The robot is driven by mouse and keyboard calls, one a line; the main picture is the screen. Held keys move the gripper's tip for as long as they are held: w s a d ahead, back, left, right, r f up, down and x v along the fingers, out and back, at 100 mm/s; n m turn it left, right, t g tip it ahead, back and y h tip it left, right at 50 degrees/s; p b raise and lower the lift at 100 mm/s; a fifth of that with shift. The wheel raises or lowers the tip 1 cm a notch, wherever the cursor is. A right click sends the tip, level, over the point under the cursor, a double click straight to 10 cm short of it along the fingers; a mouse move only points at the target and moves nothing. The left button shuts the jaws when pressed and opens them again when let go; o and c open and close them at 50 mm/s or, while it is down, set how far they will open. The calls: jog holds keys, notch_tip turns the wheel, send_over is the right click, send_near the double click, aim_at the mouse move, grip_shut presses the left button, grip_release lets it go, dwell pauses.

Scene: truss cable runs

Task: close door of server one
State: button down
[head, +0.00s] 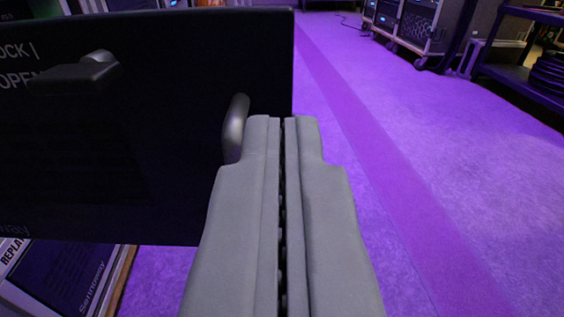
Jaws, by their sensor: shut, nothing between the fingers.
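A dark door panel (150,150) fills the left of the head view, and its right edge stands out over the purple floor. It carries the printed words "LOCK" and "OPEN", a latch lever (85,72) at upper left and a rounded grey handle (236,128) near its right edge. My gripper (284,120) is shut and empty. Its fingertips are just right of the handle, in front of the door's edge. I cannot tell whether they touch the handle. The lower part of the handle is partly hidden by the fingers.
The purple-lit floor (430,170) to the right is open, with a darker stripe along it. Wheeled equipment racks (405,22) stand at the back right. A dark shelf (525,75) with coiled cable (550,75) is at far right. A framed box (60,275) sits below the door.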

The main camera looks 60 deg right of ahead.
aim_at(283, 74)
jog(key=shift+x, duration=2.85)
